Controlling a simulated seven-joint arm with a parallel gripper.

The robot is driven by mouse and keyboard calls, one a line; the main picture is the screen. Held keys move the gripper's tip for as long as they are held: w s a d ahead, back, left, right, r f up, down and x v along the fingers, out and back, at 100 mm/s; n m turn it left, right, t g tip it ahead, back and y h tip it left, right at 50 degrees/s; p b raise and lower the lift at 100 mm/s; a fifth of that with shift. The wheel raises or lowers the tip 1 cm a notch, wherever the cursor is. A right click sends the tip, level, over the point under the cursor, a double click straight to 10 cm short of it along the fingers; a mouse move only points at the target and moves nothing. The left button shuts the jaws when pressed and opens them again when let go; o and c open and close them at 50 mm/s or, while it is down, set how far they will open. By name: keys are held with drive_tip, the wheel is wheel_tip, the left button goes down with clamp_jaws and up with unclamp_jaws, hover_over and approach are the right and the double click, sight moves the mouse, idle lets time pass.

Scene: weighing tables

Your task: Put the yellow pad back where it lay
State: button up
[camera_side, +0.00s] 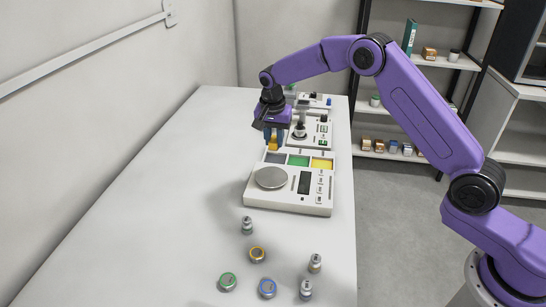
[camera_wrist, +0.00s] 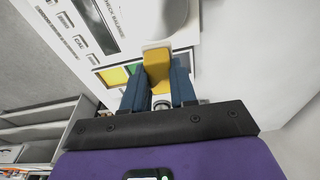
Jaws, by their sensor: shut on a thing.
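My gripper (camera_side: 274,134) has blue fingers and is shut on a small yellow-orange block (camera_side: 273,145). The block also shows between the fingers in the wrist view (camera_wrist: 157,62). It is held above the back left part of the check-balance unit (camera_side: 258,190), near its grey square (camera_side: 275,158). A flat yellow pad (camera_side: 321,163) lies at the right end of the unit's row of coloured squares, beside a green one (camera_side: 298,160). In the wrist view the yellow pad (camera_wrist: 112,77) shows left of the fingers, partly hidden.
The unit has a round metal pan (camera_side: 271,178) and a dark display (camera_side: 304,182). Another device (camera_side: 313,130) stands behind it. Several small weights and round tins (camera_side: 257,254) stand at the table's front. The left side of the white table (camera_side: 150,200) is clear.

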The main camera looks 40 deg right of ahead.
drive_tip(key=s+a+f, duration=0.3)
drive_tip(key=s+a, duration=0.1)
drive_tip(key=s, duration=0.6)
drive_tip(key=s+a+f, duration=0.3)
drive_tip(key=s+a, duration=0.1)
drive_tip(key=s, duration=0.6)
drive_tip(key=shift+n, duration=0.3)
drive_tip(key=shift+a+f, duration=0.2)
drive_tip(key=shift+f, duration=3.45)
drive_tip(key=shift+f, duration=0.1)
drive_tip(key=o, duration=0.9)
drive_tip(key=shift+o, duration=0.2)
